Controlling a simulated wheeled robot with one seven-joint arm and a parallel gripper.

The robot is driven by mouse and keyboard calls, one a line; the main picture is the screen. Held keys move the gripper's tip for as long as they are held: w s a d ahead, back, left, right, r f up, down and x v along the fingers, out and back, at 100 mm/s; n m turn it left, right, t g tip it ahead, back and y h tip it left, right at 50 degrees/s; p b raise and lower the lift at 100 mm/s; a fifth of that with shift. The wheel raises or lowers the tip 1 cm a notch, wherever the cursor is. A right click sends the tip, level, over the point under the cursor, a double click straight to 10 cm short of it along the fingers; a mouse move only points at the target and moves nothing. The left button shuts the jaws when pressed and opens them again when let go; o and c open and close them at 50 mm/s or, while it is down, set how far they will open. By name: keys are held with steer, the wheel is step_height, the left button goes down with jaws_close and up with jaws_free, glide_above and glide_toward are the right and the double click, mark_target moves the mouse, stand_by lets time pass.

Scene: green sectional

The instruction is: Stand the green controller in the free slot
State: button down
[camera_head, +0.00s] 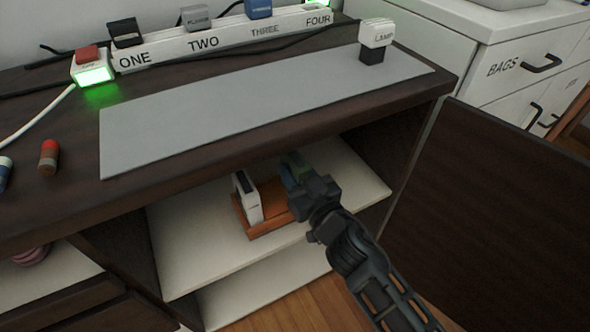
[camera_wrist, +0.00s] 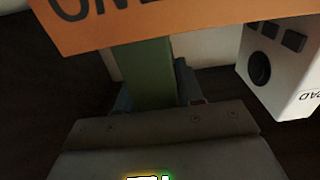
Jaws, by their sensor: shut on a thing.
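The green controller (camera_head: 292,163) is in my gripper (camera_head: 297,178), inside the open shelf of the dark cabinet. In the wrist view the green controller (camera_wrist: 150,75) stands between my two fingertips (camera_wrist: 152,92), which are shut on it. An orange-brown wooden rack (camera_head: 268,230) sits on the pale shelf, with a white controller (camera_head: 247,197) upright at its left. The white controller (camera_wrist: 283,70) is to the right in the wrist view. An orange lettered panel (camera_wrist: 175,22) hides one end of the green controller. I cannot tell whether its lower end touches the rack.
The cabinet top overhangs the shelf and bears a grey mat (camera_head: 230,105) and a white power strip (camera_head: 205,42). An open dark door (camera_head: 490,200) stands to the right of my arm. The pale shelf (camera_head: 185,245) is bare left of the rack.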

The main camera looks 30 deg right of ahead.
steer(key=shift+r+p, duration=0.95)
steer(key=shift+r, duration=0.25)
steer(key=shift+f+b, duration=1.55)
stand_by(1.0)
steer(key=c, duration=0.6)
jaws_free()
steer(key=shift+c, duration=0.2)
steer(key=shift+s+f, duration=0.1)
steer(key=shift+s, duration=3.8)
steer(key=shift+s, duration=0.1)
